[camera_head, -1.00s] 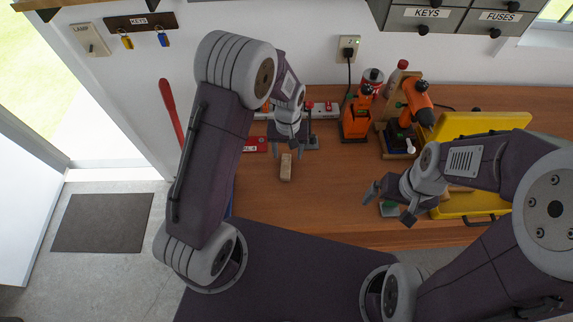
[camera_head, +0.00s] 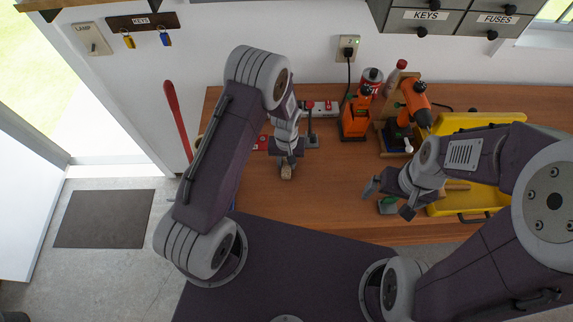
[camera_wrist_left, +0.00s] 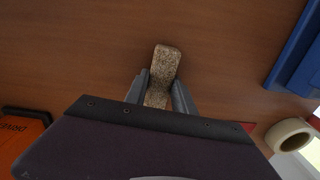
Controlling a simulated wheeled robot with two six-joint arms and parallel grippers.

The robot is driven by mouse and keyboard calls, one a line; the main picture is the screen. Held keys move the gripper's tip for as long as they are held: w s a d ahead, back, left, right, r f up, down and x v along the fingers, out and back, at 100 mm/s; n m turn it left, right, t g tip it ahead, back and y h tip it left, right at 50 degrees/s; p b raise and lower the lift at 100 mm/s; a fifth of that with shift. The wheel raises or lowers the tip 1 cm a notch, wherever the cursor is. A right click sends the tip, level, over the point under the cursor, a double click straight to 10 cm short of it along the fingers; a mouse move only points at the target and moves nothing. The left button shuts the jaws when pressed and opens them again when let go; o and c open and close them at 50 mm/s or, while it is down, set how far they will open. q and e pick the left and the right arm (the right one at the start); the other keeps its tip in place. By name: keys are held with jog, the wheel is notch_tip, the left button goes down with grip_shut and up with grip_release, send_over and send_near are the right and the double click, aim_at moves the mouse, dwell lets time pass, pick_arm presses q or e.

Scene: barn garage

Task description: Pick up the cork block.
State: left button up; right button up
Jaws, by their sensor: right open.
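The cork block (camera_head: 287,172) is a small speckled tan bar on the wooden workbench. In the left wrist view the cork block (camera_wrist_left: 165,66) lies lengthwise between the fingers, its far end sticking out past the tips. My left gripper (camera_head: 287,166) is over it, pointing down. In the wrist view the left gripper's fingers (camera_wrist_left: 161,84) press close along both sides of the block with no clear gap. The near end of the block is hidden by the gripper body. My right gripper (camera_head: 390,197) is open and empty over the right part of the bench.
An orange charger-like tool (camera_head: 355,118), an orange drill (camera_head: 415,103), bottles and a yellow case (camera_head: 450,207) stand at the back and right. A tape roll (camera_wrist_left: 290,135) shows in the wrist view. The bench front is clear.

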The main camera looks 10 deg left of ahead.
pick_arm(q)
grip_shut()
jog(key=shift+w+r, duration=0.1)
jog(key=shift+r, duration=0.25)
notch_tip(320, 180, up, 9)
jog(key=b, duration=0.2)
jog(key=shift+r, duration=0.15)
